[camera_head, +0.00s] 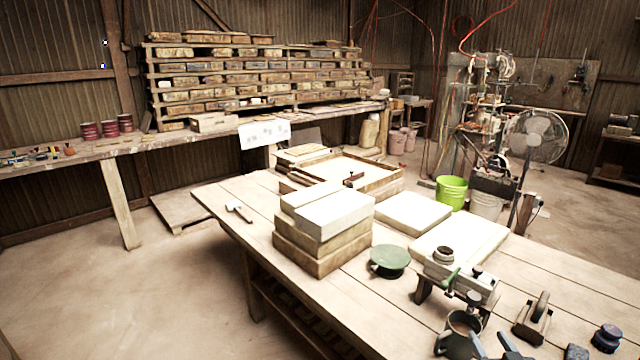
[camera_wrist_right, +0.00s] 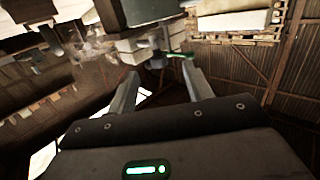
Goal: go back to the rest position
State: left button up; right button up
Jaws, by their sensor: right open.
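My right gripper (camera_head: 494,345) shows at the bottom edge of the head view, low at the right of the workbench (camera_head: 225,203). In the right wrist view its two fingers (camera_wrist_right: 160,82) stand apart with nothing between them. The tile press (camera_head: 455,278), a small metal device with a green handle, stands on the bench just beyond the gripper. A green piece (camera_wrist_right: 180,55) shows past the fingertips in the wrist view; I cannot tell its distance. My left gripper is not in view.
A dark cup-like thing (camera_head: 463,323) is close left of the right gripper. A green round stand (camera_head: 389,258), stacked blocks (camera_head: 320,245), a dark tool (camera_head: 532,318) and a dark knob-like piece (camera_head: 607,338) stand on the bench. Its left end is mostly clear around a small hammer (camera_head: 238,210).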

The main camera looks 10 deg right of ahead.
jog(key=s+a+f+n+g+y, duration=0.1)
jog(key=s+a+f+g, duration=0.5)
jog(key=s+a+f, duration=0.3)
jog(key=s+a+f+n+g+y, duration=0.1)
jog(key=s+a+f+g, duration=0.3)
jog(key=s, duration=0.3)
jog(key=s+a+f+n+g+y, duration=0.1)
jog(key=s+a+f+n+g, duration=0.15)
jog(key=s+a, duration=0.35)
jog(key=s+d+f+g, duration=0.1)
jog(key=s+f, duration=0.1)
jog(key=f, duration=1.2)
jog(key=s+f+g, duration=0.1)
jog(key=s+f, duration=0.1)
jog(key=f, duration=1.2)
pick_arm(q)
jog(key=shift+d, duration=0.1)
pick_arm(e)
jog(key=s+d+f+g, duration=0.1)
jog(key=s+d+f, duration=0.2)
jog(key=s+f, duration=1)
jog(key=shift+s+d+f, duration=0.25)
jog(key=shift+s, duration=0.7)
